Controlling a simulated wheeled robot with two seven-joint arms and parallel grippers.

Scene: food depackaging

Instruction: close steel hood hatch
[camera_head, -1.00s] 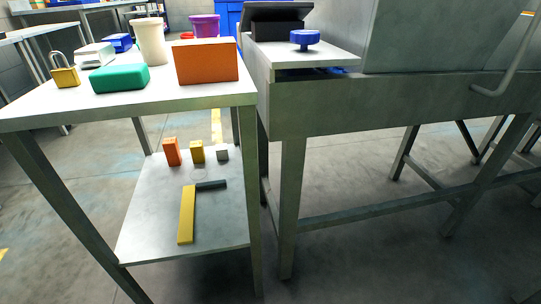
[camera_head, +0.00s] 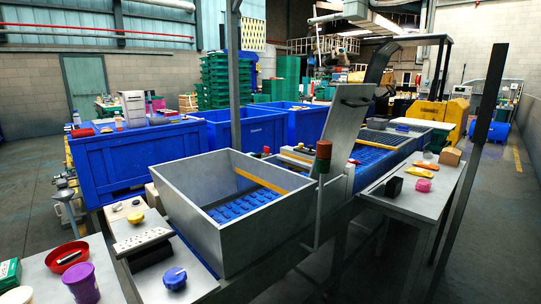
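A tall grey steel panel (camera_head: 340,128) stands raised and tilted above the conveyor machine, right of centre in the head view. It looks like the hood hatch, standing open. A dark bar handle (camera_head: 357,101) shows near its top. In front of it is an open-topped steel box section (camera_head: 215,235) with a blue belt (camera_head: 243,204) inside. Neither of my grippers is in view.
A side table (camera_head: 407,204) with small items is at right. Blue crates (camera_head: 130,163) stand behind. A purple cup (camera_head: 80,282) and red bowl (camera_head: 66,257) are front left.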

